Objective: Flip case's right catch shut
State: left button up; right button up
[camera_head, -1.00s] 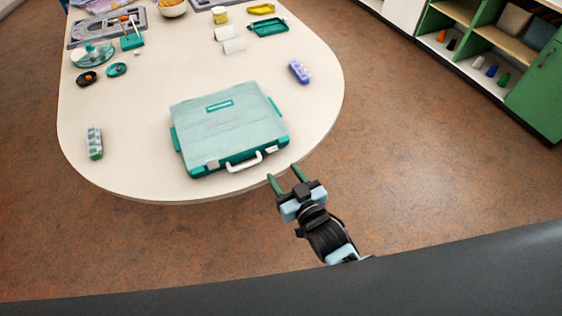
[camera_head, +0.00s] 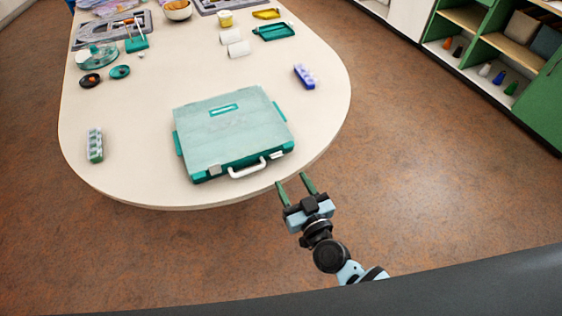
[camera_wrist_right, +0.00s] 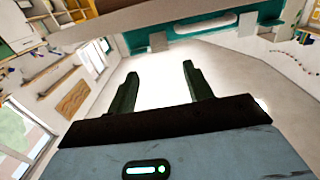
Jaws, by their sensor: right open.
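The teal case (camera_head: 235,128) lies closed on the table, its front with a white handle (camera_head: 248,168) facing me. Its right catch (camera_head: 276,154) is a small pale tab right of the handle; it seems to stand out from the front, but it is too small to be sure. The left catch (camera_head: 214,169) is left of the handle. My right gripper (camera_head: 294,182) is open and empty, just off the table edge, in front of and right of the right catch, not touching. In the right wrist view, the handle (camera_wrist_right: 205,24) shows beyond the open fingers (camera_wrist_right: 160,90). My left gripper is out of view.
The rounded white table (camera_head: 130,185) ends just in front of the case. A blue bead box (camera_head: 304,77) stands behind right and a green one (camera_head: 95,145) at left. Trays and bowls fill the far end. Open floor lies right of the table.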

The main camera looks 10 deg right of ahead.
aim_at(278, 156)
jog(key=b+x, duration=0.1)
jog(key=x, duration=0.5)
jog(key=shift+w+a+f, duration=0.1)
jog(key=shift+w, duration=0.15)
jog(key=shift+w+a, duration=0.15)
jog(key=shift+w, duration=0.45)
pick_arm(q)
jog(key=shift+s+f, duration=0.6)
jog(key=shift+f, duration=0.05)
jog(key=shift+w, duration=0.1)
pick_arm(e)
jog(key=shift+c, duration=0.3)
jog(key=c, duration=0.9)
jog(key=r+g+p, duration=0.1)
jog(key=p, duration=0.3)
jog(key=shift+w, duration=0.15)
jog(key=shift+f+g+p, duration=0.15)
jog(key=shift+g+p, duration=0.15)
jog(key=shift+p, duration=0.25)
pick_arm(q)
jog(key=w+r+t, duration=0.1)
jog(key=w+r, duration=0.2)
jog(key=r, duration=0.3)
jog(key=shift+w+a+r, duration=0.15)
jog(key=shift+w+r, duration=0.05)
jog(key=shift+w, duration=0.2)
pick_arm(e)
jog(key=shift+f, duration=0.1)
